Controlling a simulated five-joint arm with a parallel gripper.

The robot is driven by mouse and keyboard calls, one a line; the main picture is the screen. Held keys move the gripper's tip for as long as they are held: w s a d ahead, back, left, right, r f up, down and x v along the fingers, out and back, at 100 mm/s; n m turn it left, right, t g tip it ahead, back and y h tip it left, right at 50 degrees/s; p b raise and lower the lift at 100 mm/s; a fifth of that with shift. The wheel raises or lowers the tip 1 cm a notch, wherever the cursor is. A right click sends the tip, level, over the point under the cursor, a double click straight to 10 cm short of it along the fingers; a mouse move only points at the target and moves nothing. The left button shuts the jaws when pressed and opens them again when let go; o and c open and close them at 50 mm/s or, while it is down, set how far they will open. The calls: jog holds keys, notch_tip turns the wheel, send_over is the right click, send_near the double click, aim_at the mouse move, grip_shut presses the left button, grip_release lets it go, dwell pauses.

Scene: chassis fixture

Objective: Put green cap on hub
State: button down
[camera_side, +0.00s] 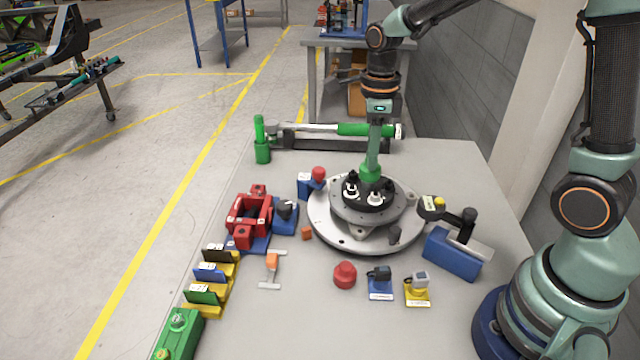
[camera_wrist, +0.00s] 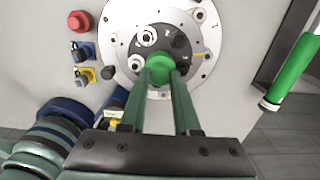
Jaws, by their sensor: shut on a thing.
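The green cap (camera_side: 370,175) is held at the tip of my gripper (camera_side: 372,163), which points down over the middle of the round fixture. In the wrist view the green cap (camera_wrist: 160,66) sits between the two long green fingers of my gripper (camera_wrist: 161,78), which are shut on it. The hub (camera_side: 361,203) is dark, with black and silver studs around it, on a grey round disc (camera_side: 322,222). The cap covers the hub's middle in both views. I cannot tell whether the cap touches the hub.
A red knob (camera_side: 345,275) and blue and yellow small fixtures (camera_side: 380,283) stand in front of the disc. A red clamp block (camera_side: 248,217) is to the left. A blue block (camera_side: 452,254) with a black knob is to the right. A green-handled tool (camera_side: 365,129) lies behind.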

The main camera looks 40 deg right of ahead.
jog(key=shift+f, duration=0.8)
dwell(0.6)
jog(key=c, duration=1)
grip_release()
jog(key=shift+o, duration=0.2)
jog(key=shift+r, duration=0.15)
jog(key=shift+r, duration=1.35)
jog(key=o, duration=0.6)
jog(key=shift+c, duration=0.2)
